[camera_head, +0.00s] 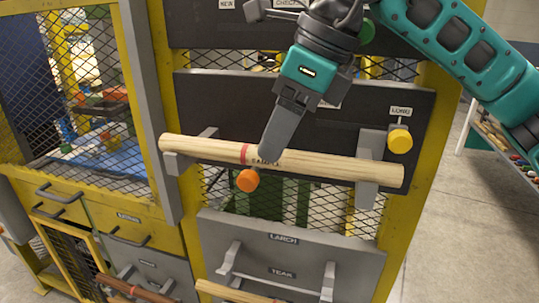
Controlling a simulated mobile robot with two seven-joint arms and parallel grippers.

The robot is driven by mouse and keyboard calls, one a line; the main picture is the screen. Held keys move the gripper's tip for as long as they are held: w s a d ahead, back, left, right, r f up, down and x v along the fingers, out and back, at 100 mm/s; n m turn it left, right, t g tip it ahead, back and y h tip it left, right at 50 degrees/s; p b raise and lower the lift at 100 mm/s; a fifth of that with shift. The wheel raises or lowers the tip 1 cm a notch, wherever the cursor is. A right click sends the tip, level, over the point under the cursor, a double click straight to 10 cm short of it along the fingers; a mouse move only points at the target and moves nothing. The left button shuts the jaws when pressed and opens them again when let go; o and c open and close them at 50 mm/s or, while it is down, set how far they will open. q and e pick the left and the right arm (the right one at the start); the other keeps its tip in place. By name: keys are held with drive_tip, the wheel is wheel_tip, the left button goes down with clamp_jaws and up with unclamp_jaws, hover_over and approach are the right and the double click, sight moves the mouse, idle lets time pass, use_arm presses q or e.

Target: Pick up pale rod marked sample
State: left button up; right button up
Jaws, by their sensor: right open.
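The pale rod (330,167) lies nearly level across two grey bracket arms on a dark panel, its right end slightly lower in the picture. It has a red band left of its middle and dark lettering beside the band, partly covered by my gripper. My right gripper (269,153) comes down from above and reaches the rod just right of the red band. It is open, with one finger seen in front of the rod; the other finger is hidden. I cannot tell whether the finger touches the rod. My left gripper is not in view.
An orange knob (247,180) sits just below the rod, and a yellow knob (400,140) under a LONG label is above its right end. A lower grey panel (300,250) reads LARCH and TEAK and has brackets with another rod (235,292). Yellow frame posts and mesh surround the rack.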

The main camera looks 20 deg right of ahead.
drive_tip(key=shift+x, duration=1.4)
drive_tip(key=shift+c, duration=0.4)
clamp_jaws()
